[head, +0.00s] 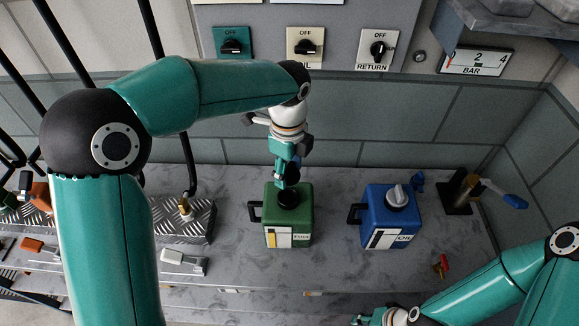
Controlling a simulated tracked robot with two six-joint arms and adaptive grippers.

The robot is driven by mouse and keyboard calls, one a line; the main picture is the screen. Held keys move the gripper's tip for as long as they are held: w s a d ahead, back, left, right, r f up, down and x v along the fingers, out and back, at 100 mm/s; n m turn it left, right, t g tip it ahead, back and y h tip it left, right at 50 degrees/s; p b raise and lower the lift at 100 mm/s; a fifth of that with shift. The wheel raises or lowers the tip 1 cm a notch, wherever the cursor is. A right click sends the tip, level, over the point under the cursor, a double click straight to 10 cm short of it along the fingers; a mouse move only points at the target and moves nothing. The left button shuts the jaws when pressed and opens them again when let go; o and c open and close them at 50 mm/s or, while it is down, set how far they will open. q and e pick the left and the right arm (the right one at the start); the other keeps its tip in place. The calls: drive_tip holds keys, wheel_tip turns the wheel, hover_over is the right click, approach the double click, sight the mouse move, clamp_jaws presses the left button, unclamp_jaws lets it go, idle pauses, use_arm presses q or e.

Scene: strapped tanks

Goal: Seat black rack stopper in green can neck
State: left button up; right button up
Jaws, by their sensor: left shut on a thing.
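The green can (287,224) with a white and yellow label stands upright on the grey bench, mid-view. My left gripper (288,180) points down right over its neck and is shut on the black stopper (289,198). The stopper shows as a dark round shape at the neck. The fingers hide part of it, and I cannot tell whether it sits inside the neck or just on top. My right gripper (376,317) is low at the bottom edge, partly cut off, away from the can; its fingers do not show clearly.
A blue can (391,214) with a grey cap stands right of the green can. Farther right is a blue-handled valve (495,191). A metal tread-plate rack (184,222) lies left. A small red valve (441,266) lies near the front edge. Knob panels (305,42) are behind.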

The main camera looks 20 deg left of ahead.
sight(288, 167)
use_arm(q)
drive_tip(key=shift+f+b, duration=1.65)
drive_tip(key=shift+f, duration=0.95)
drive_tip(key=shift+p, duration=0.4)
drive_tip(key=shift+f+b, duration=0.95)
drive_tip(key=shift+f, duration=0.35)
drive_tip(key=o, duration=1.2)
drive_tip(key=shift+o, duration=0.2)
wheel_tip(288, 167, up, 12)
drive_tip(key=shift+f, duration=0.1)
